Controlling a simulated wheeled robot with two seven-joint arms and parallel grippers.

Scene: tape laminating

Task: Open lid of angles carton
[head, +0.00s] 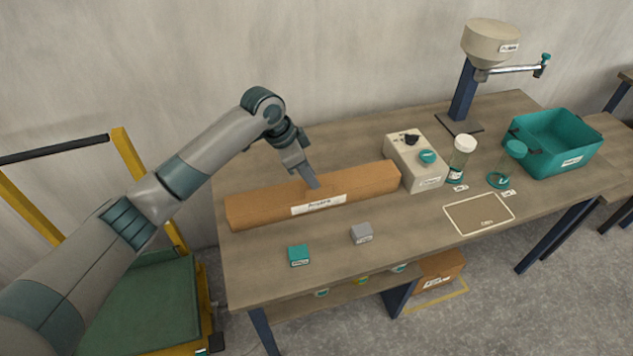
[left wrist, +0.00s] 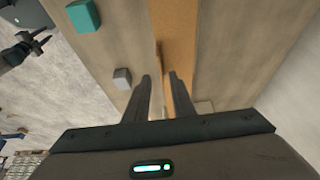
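The angles carton (head: 255,204) is a long brown box lying along the back half of the table, with a white label on its front. Its lid looks closed in the head view. In the left wrist view, the carton (left wrist: 178,40) runs down between and beyond my fingers, with a thin ridge or seam along it. My left gripper (head: 314,184) points down at the carton's top near the middle. Its two fingers (left wrist: 160,82) are apart with nothing clearly between them; I cannot tell whether they touch the carton. A dark claw-like shape at the wrist view's left edge may be my right gripper (left wrist: 38,38).
A teal block (head: 299,255) and a grey block (head: 362,233) lie in front of the carton. A cream box (head: 420,172) with a dark knob stands close to its right end. Jars, an outlined mat (head: 465,218) and a teal bin (head: 548,162) are farther right.

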